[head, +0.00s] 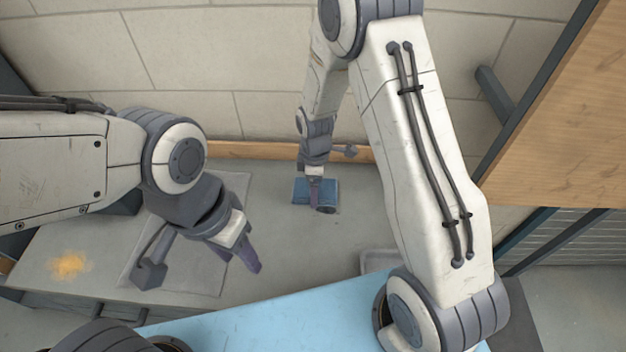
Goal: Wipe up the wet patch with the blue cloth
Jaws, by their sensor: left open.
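My left gripper (248,262) is open and empty, above a grey square sheet or panel (190,282) to the left of the cloth. An orange-yellow stain (70,265) shows at the far left; I cannot tell whether it is wet. No other clear wet patch shows.
A wooden strip (262,150) runs along the foot of the tiled wall (190,60). A wooden panel (560,130) with a dark frame stands at the right. A light blue surface (270,320) fills the front. The grey surface between my grippers looks clear.

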